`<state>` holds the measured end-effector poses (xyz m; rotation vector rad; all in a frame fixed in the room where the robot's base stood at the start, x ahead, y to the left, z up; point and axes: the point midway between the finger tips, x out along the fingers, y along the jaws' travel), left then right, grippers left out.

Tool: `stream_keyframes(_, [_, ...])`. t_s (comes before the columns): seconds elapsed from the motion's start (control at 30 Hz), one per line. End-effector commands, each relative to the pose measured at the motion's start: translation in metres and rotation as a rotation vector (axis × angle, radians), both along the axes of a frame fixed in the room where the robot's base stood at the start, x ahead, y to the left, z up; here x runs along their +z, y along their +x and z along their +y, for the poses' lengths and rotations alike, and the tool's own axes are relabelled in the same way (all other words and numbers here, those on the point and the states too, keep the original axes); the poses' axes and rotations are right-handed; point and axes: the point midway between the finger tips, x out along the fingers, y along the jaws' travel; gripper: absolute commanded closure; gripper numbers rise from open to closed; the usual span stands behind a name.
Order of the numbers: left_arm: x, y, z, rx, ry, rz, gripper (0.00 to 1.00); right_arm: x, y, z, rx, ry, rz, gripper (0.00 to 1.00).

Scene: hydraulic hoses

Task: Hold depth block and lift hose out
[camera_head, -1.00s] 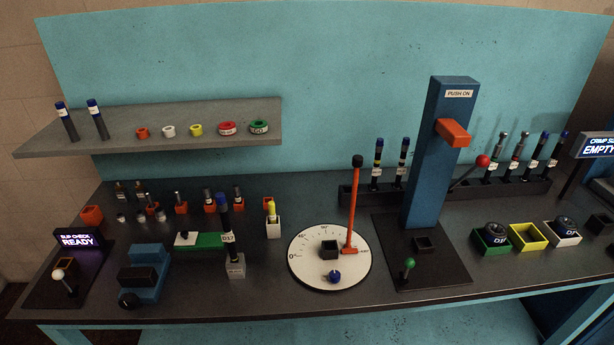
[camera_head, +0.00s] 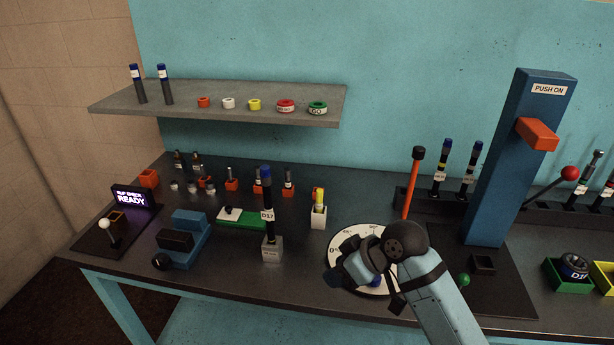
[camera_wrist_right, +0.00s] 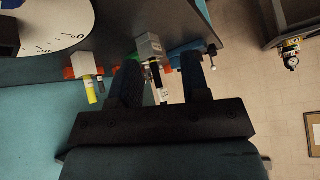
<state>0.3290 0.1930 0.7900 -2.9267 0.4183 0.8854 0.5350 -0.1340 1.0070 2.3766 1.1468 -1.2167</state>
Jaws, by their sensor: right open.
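The depth block (camera_head: 272,249) is a small grey block on the bench, left of the dial. A dark hose (camera_head: 267,205) with a blue top end and a D17 tag stands upright in it. My right gripper (camera_head: 345,272) is over the dial, to the right of the block and apart from it. In the right wrist view the gripper (camera_wrist_right: 160,74) is open and empty. The block (camera_wrist_right: 150,45) and hose (camera_wrist_right: 157,76) appear beyond and between its fingers. My left gripper is not in view.
My right arm partly covers the white dial (camera_head: 345,240). A white holder (camera_head: 318,219) with a yellow piece stands right of the hose. A green-and-white plate (camera_head: 240,218) and a blue fixture (camera_head: 190,238) lie left. The blue press column (camera_head: 518,160) stands right.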

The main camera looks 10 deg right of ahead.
Motion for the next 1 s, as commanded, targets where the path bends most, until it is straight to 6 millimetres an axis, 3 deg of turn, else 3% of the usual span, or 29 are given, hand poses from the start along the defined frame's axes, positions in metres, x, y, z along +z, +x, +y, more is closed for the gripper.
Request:
stream_keyframes(0.03, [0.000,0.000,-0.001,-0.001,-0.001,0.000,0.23,0.021,0.023,0.007,0.045,0.013,-0.031,0.57])
stream_keyframes(0.2, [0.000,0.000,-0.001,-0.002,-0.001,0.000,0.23,0.092,0.081,0.029,0.205,0.061,-0.114,0.57])
stream_keyframes(0.4, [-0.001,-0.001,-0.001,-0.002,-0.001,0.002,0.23,0.172,0.125,0.044,0.342,0.100,-0.191,0.57])
stream_keyframes(0.5, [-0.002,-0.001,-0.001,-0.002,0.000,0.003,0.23,0.197,0.135,0.047,0.381,0.111,-0.212,0.57])
stream_keyframes(0.6, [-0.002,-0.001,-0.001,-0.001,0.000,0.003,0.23,0.210,0.139,0.049,0.401,0.117,-0.222,0.57])
stream_keyframes(0.77, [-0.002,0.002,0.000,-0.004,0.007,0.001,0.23,0.213,0.140,0.049,0.408,0.120,-0.225,0.57])
stream_keyframes(0.87, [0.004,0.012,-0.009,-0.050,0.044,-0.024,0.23,0.213,0.140,0.049,0.406,0.120,-0.226,0.57])
stream_keyframes(1.0, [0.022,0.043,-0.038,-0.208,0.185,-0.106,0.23,0.213,0.140,0.049,0.406,0.121,-0.226,0.57])
